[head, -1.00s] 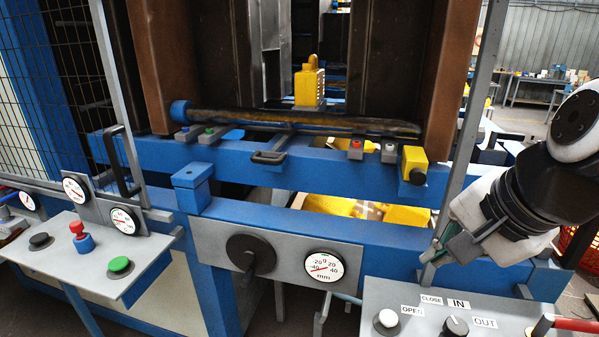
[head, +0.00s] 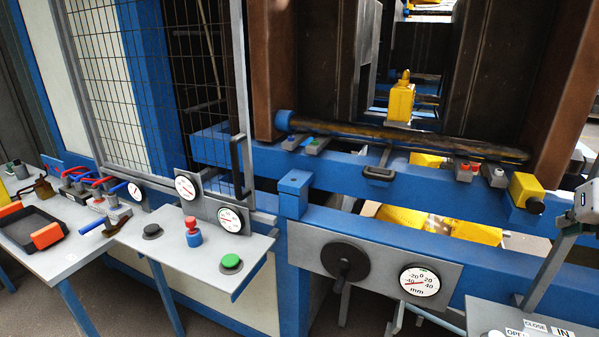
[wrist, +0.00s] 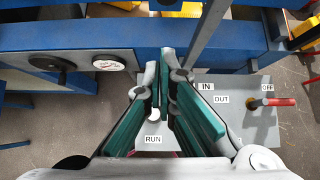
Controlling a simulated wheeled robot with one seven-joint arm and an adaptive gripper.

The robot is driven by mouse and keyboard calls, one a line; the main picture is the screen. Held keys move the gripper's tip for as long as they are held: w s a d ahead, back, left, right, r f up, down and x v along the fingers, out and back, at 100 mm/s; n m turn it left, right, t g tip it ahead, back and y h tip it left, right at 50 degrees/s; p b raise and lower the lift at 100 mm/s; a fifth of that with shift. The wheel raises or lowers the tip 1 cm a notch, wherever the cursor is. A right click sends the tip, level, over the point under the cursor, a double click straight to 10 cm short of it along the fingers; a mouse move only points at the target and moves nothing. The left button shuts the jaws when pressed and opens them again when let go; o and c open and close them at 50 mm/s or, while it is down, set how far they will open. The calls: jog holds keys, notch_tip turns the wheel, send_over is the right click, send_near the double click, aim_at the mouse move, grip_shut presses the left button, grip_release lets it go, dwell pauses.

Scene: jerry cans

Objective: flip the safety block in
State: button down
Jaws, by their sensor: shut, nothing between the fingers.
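A yellow block with a dark round knob (head: 524,190) sits at the right end of the blue press beam (head: 400,183). Another yellow block with a ring on top (head: 401,103) stands upright at the middle, behind the dark bar. I cannot tell for sure which is the safety block. My gripper (wrist: 164,68) is shut and empty in the wrist view, above the grey control panel (wrist: 262,120) labelled IN, OUT, RUN and OFF. Only a piece of my arm shows at the right edge of the head view, so the fingers are hidden there.
A dark bar (head: 400,133) lies along the beam. A gauge plate with a black knob (head: 345,262) is below. A side table (head: 190,262) holds red and green buttons. A mesh guard (head: 150,80) stands at the left. A grey post (wrist: 208,35) rises beside my fingers.

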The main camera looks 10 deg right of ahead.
aim_at(532, 205)
dwell(0.3)
jog(key=w+d+r+b+x, duration=0.1)
jog(key=b+x, duration=0.4)
jog(key=x, duration=0.8)
jog(key=shift+w+r, duration=0.2)
jog(key=shift+r, duration=0.25)
jog(key=shift+d, duration=0.1)
jog(key=shift+w+d+p, duration=0.25)
jog(key=shift+w+d, duration=0.15)
jog(key=shift+w, duration=0.35)
jog(key=shift+w+d+p, duration=0.3)
jog(key=shift+w+d, duration=0.15)
jog(key=shift+w, duration=0.3)
jog(key=shift+w+d+p, duration=0.25)
jog(key=shift+w+d, duration=0.15)
jog(key=shift+w, duration=0.3)
